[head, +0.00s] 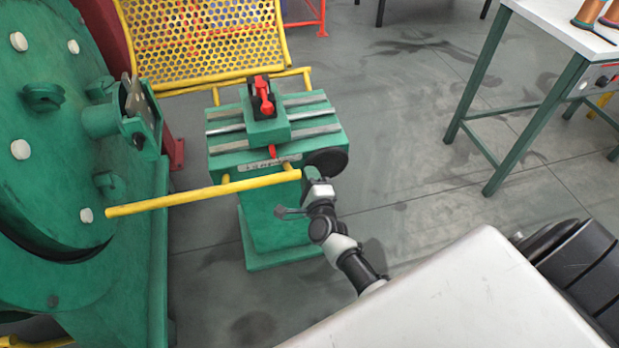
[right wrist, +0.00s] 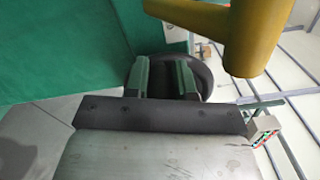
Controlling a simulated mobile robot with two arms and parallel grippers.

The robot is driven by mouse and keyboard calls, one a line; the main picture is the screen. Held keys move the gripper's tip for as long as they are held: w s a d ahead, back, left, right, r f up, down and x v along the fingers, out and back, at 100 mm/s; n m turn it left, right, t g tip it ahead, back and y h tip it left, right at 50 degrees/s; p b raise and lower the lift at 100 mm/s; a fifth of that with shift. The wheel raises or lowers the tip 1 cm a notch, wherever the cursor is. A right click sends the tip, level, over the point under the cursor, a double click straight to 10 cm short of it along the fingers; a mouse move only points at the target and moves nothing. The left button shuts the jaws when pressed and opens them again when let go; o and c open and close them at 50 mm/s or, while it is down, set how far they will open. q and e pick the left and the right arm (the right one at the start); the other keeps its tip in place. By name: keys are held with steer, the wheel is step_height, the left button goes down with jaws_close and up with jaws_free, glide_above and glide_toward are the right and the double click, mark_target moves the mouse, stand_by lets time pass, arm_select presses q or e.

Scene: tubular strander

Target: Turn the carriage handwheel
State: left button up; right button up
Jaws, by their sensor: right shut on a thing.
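The carriage handwheel (head: 327,161) is a dark round disc on the right side of the green carriage stand (head: 270,215). My right gripper (head: 313,176) reaches up to the handwheel from below and is shut on it. In the right wrist view the two fingers (right wrist: 164,78) lie against the dark handwheel (right wrist: 207,72), one on each side of the gripped part. The exact grip point is partly hidden by the fingers. My left gripper is not in view.
A yellow mesh guard (head: 205,40) stands behind. A white-topped table (head: 570,25) is at right, with open floor (head: 420,130) between.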

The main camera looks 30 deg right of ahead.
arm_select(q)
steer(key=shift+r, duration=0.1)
arm_select(e)
steer(key=o, duration=0.9)
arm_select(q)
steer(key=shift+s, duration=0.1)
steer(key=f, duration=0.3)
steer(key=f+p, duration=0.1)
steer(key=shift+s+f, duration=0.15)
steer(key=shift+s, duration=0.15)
arm_select(e)
steer(key=v, duration=1)
steer(key=shift+s+a, duration=0.15)
steer(key=shift+s, duration=0.2)
